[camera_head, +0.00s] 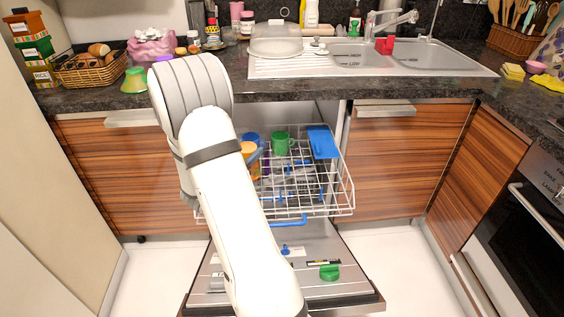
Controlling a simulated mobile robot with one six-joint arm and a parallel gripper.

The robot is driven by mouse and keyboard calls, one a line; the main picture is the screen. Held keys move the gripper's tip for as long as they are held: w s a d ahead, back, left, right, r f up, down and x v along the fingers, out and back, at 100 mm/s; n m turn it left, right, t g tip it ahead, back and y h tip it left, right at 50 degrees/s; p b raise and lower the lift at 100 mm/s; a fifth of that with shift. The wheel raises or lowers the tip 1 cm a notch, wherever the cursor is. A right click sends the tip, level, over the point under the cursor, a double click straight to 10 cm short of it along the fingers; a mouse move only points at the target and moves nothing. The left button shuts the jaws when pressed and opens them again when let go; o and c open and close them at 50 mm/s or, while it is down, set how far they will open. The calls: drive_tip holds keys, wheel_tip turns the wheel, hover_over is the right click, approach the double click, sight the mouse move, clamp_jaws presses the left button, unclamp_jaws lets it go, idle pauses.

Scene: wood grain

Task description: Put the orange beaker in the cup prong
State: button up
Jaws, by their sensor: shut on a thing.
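The orange beaker (248,149) shows beside my white arm, at the left part of the pulled-out dishwasher rack (345,200). My arm hides part of it. My gripper (257,157) is mostly hidden behind the arm; a grey-blue part of it shows against the beaker, and it is shut on the beaker. Whether the beaker touches the rack cannot be told. The rack has white wires and blue prongs; I cannot tell which is the cup prong.
A green cup (282,143) and a blue cup (251,137) stand at the back of the rack. A blue flap (322,142) is at its back right. The rack's front right looks empty. The open dishwasher door (340,270) lies below. The counter (120,98) runs behind.

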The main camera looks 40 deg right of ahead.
drive_tip(key=s+d+f+m+g+b, duration=0.1)
drive_tip(key=s+d+f+m+g, duration=0.1)
drive_tip(key=s+d+g, duration=0.3)
drive_tip(key=s+d+m, duration=0.1)
drive_tip(key=d, duration=0.1)
drive_tip(key=shift+s+d+m+g+h, duration=0.15)
drive_tip(key=shift+d+m+g+h, duration=0.15)
drive_tip(key=shift+a, duration=0.15)
drive_tip(key=shift+f+b, duration=2)
drive_tip(key=shift+f, duration=0.5)
drive_tip(key=shift+f+b, duration=2.25)
drive_tip(key=shift+f, duration=0.9)
drive_tip(key=o, duration=1.1)
drive_tip(key=shift+a, duration=0.15)
